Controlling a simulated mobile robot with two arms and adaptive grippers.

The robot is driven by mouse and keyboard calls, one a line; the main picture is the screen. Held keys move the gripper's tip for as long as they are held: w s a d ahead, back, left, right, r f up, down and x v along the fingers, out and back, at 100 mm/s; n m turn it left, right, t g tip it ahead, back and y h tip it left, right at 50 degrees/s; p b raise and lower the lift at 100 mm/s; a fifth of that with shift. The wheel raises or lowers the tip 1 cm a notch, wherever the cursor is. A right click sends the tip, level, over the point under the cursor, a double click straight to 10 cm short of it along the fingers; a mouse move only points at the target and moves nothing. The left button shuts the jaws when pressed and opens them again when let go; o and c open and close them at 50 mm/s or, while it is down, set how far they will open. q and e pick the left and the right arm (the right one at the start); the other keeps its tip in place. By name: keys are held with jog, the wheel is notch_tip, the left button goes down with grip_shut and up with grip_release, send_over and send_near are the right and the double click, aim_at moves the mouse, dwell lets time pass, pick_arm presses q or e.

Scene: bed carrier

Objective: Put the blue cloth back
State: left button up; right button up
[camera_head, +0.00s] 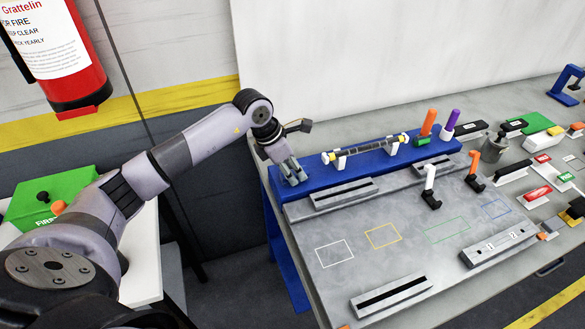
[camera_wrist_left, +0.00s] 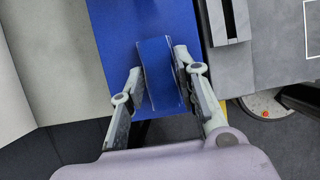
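My left arm reaches over the blue stand (camera_head: 368,157), with the left gripper (camera_head: 292,171) low at its left end. In the head view I cannot pick out the cloth behind the fingers. My right gripper is not in view.
A striped rod (camera_head: 365,148) rests on white holders on the stand. Orange (camera_head: 429,122) and purple (camera_head: 452,120) handled items stand at its right end. A grey slotted block (camera_head: 343,194) lies close in front of the gripper. Coloured outlines mark open grey tabletop.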

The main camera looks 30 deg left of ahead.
pick_arm(q)
jog(key=o, duration=0.5)
jog(key=shift+c, duration=0.2)
jog(key=shift+r+p, duration=0.25)
jog(key=shift+p, duration=0.05)
jog(key=b+v, duration=0.2)
jog(key=v, duration=1)
jog(key=shift+b, duration=0.35)
jog(key=shift+f, duration=0.1)
